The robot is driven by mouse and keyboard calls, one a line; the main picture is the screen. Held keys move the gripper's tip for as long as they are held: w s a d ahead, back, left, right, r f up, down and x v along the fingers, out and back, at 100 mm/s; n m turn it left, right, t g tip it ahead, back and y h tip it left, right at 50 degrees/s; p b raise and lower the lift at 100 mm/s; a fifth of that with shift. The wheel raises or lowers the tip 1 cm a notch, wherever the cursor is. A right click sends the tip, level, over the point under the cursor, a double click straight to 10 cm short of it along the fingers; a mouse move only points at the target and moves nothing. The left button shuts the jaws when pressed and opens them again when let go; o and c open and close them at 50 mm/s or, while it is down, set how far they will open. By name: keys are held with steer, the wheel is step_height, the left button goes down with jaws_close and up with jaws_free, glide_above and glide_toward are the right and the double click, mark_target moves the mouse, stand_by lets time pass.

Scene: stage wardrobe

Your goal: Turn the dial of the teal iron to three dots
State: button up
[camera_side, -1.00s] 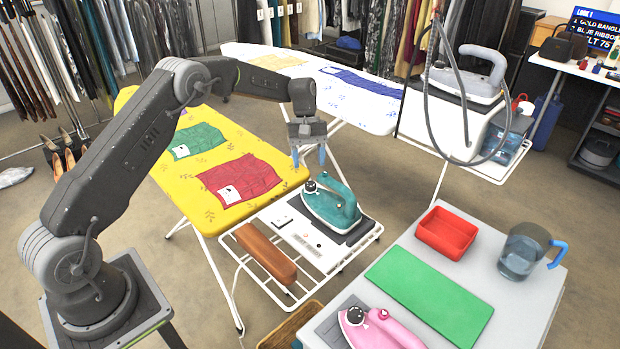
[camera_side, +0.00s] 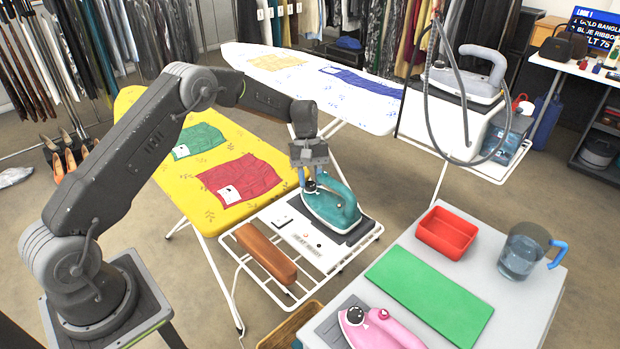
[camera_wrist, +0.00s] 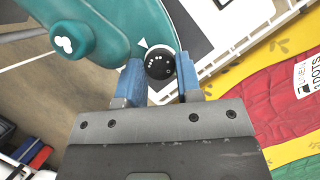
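The teal iron (camera_side: 332,205) stands on the white wire rack's dark pad, beside the yellow ironing board. Its round black dial (camera_wrist: 160,63) carries several white dot marks. A white triangular pointer (camera_wrist: 142,43) sits on the iron at the dial's upper left. Which dot group lines up with it is too small to tell. My gripper (camera_wrist: 158,64) is down at the dial, its blue fingers apart on either side of it. I cannot tell whether they touch it. In the side view my gripper (camera_side: 311,178) partly hides the dial.
The red cloth (camera_side: 240,180) on the yellow board (camera_side: 222,211) has a tag marked LINEN and DOTS; its digit is unclear. A brown wooden block (camera_side: 266,252) lies on the rack's left. A pink iron (camera_side: 385,332) and a green mat (camera_side: 430,295) are on the front table.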

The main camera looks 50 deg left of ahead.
steer(key=c, duration=0.4)
steer(key=m+g+y, duration=0.1)
steer(key=m, duration=0.3)
steer(key=shift+w+d+m, duration=0.1)
steer(key=shift+m, duration=0.2)
steer(key=o, duration=0.9)
steer(key=shift+o, duration=0.2)
steer(key=v, duration=1.2)
steer(key=shift+d, duration=0.15)
